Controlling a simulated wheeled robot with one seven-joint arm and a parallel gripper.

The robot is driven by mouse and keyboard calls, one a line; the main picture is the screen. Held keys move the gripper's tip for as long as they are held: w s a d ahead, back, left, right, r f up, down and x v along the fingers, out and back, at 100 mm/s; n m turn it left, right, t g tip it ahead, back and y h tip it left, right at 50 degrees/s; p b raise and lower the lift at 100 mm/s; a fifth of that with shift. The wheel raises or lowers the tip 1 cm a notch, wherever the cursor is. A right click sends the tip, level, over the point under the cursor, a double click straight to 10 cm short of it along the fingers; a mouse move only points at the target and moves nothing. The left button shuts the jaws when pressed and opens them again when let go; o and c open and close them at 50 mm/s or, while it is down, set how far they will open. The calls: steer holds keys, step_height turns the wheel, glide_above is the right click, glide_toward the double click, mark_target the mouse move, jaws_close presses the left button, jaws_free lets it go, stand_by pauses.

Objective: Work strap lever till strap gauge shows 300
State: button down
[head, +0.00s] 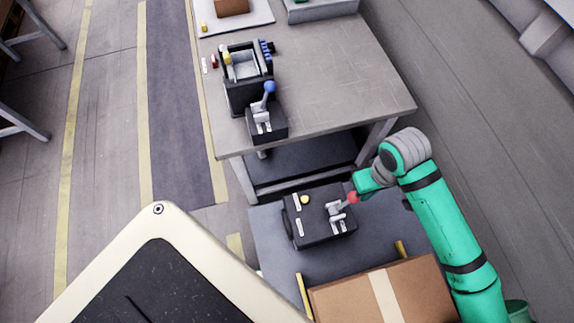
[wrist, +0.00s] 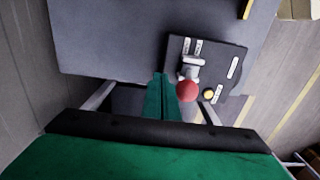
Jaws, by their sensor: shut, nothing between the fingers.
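A black box (head: 320,229) with white labels, a yellow button (head: 305,200) and a metal lever ending in a red knob (head: 352,197) sits on the low grey platform. A second lever with a blue knob (head: 270,87) stands on a small black box at the table's front edge. I cannot read the labels, so which is the strap lever is unclear, and I cannot make out a gauge reading. My gripper (head: 360,189) is shut and empty right beside the red knob. In the wrist view its green fingers (wrist: 161,84) are just left of the red knob (wrist: 187,91); contact is unclear.
A cardboard box (head: 340,302) stands on the platform in front of the black box, near yellow bars (head: 401,249). The grey table (head: 340,80) overhangs behind. It carries a black device (head: 245,90) with blue parts. The right half of the table top is clear.

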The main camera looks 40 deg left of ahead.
stand_by(0.5)
steer(key=shift+s+a, duration=2.95)
steer(key=shift+s, duration=1.1)
steer(key=w+d, duration=0.6)
steer(key=w, duration=0.2)
stand_by(1.1)
stand_by(0.5)
